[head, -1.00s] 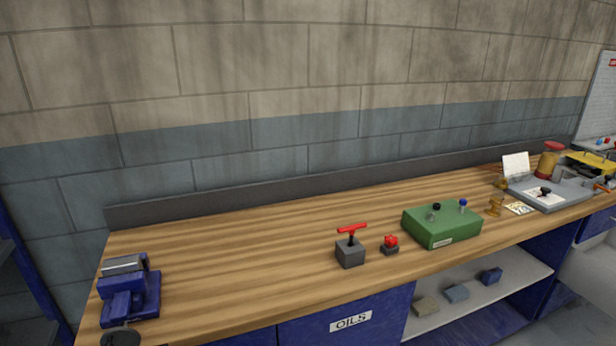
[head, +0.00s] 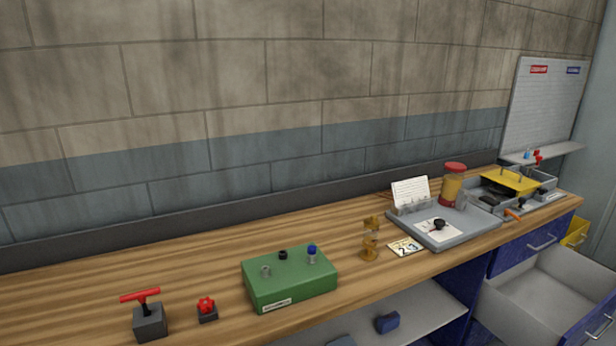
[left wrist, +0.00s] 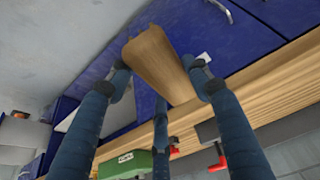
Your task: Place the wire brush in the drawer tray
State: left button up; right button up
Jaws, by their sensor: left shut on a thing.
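In the left wrist view my left gripper (left wrist: 160,82) is shut on a long brown wooden piece, which looks like the body of the wire brush (left wrist: 158,58). Its dark blue fingers press on both sides, with another finger below it. No bristles show. In the head view an open pale grey drawer (head: 545,292) is pulled out below the bench at the lower right, and its visible floor looks empty. Neither gripper shows in the head view, so the distance from brush to drawer cannot be told.
The wooden bench (head: 210,240) carries a red-handled block (head: 150,318), a red knob (head: 207,309), a green box (head: 290,277), brass parts (head: 371,240) and a grey tray (head: 455,236). A shelf (head: 425,310) below holds a blue block (head: 387,323). A whiteboard (head: 545,105) stands at the right.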

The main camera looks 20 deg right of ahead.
aim_at(537, 309)
jog(key=l+z, duration=0.1)
jog(key=l, duration=0.6)
jog(key=i+l+z, duration=0.1)
jog(key=l, duration=0.6)
jog(key=i+l+z, duration=0.15)
jog(key=l, duration=0.5)
jog(key=i+l+z, duration=0.1)
jog(key=l, duration=0.6)
jog(key=i+l+z, duration=0.1)
jog(key=i+l, duration=0.2)
jog(key=l, duration=0.35)
jog(key=i+l+z, duration=0.1)
jog(key=l, duration=0.5)
jog(key=i+l+z, duration=0.1)
jog(key=i+l, duration=0.2)
jog(key=l, duration=0.35)
jog(key=i+l+z, duration=0.1)
jog(key=i+l, duration=0.15)
jog(key=l, duration=0.35)
jog(key=i+l, duration=0.35)
jog(key=i, duration=0.25)
